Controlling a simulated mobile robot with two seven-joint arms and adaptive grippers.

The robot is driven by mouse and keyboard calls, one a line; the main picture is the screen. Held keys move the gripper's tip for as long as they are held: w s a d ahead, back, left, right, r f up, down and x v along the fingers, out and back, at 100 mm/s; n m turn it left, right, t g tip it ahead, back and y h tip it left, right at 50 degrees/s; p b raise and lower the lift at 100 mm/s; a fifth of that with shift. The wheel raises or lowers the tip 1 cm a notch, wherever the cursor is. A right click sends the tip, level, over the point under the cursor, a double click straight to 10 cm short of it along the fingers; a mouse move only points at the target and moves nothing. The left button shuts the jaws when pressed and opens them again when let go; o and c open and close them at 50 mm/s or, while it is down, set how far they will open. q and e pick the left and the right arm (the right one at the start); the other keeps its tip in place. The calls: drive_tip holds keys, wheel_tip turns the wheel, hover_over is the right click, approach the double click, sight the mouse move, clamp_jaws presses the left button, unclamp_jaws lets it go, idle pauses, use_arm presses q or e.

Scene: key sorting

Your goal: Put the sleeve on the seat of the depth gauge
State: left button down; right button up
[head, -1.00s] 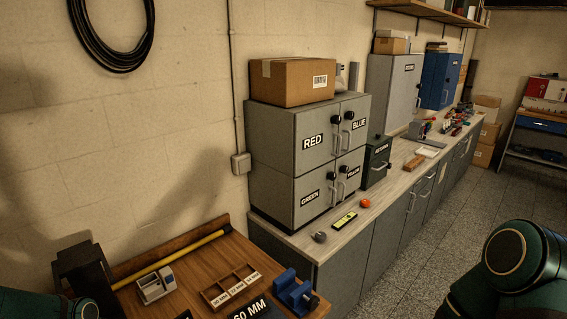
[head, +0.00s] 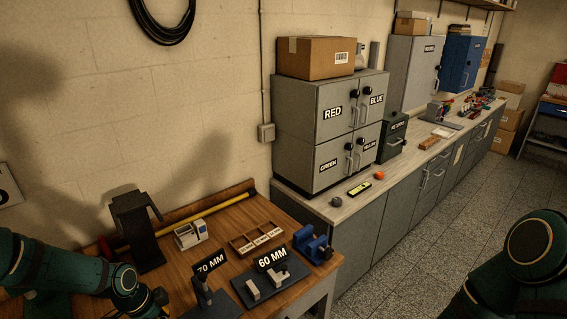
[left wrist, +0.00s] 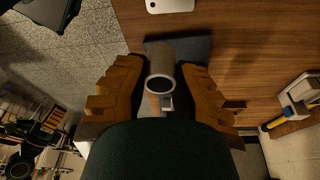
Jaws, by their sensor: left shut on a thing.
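The sleeve (left wrist: 161,54), a short grey tube, is between the fingers of my left gripper (left wrist: 160,72) in the left wrist view. The gripper is shut on it, and its open end faces the camera. A dark plate (left wrist: 202,47) lies beyond the sleeve; I cannot tell whether they touch. My right gripper is out of view.
The bench also holds a three-compartment tray (head: 238,243), a blue vise (head: 312,243), stands labelled 70 MM (head: 211,262) and 60 MM (head: 272,258), a black stand (head: 135,225) and a yellow bar (head: 205,210). Grey cabinets (head: 315,110) stand on the counter behind.

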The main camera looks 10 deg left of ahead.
use_arm(q)
drive_tip(key=w+d+r+n+t+y+b, duration=0.1)
drive_tip(key=w+d+r+n, duration=0.1)
drive_tip(key=w+d+n, duration=0.3)
drive_tip(key=d+r+n+y+b, duration=0.1)
drive_tip(key=d+r+n, duration=0.1)
drive_tip(key=d, duration=0.6)
drive_tip(key=w+d+r+n+t+b, duration=0.1)
drive_tip(key=w+d+r+n, duration=0.1)
drive_tip(key=w+d+n, duration=0.3)
drive_tip(key=s+d+f+m, duration=0.1)
drive_tip(key=s+f, duration=0.4)
drive_tip(key=s, duration=0.1)
drive_tip(key=shift+s+d, duration=0.15)
drive_tip(key=shift+s, duration=0.15)
drive_tip(key=shift+f, duration=0.1)
drive_tip(key=shift+p, duration=0.3)
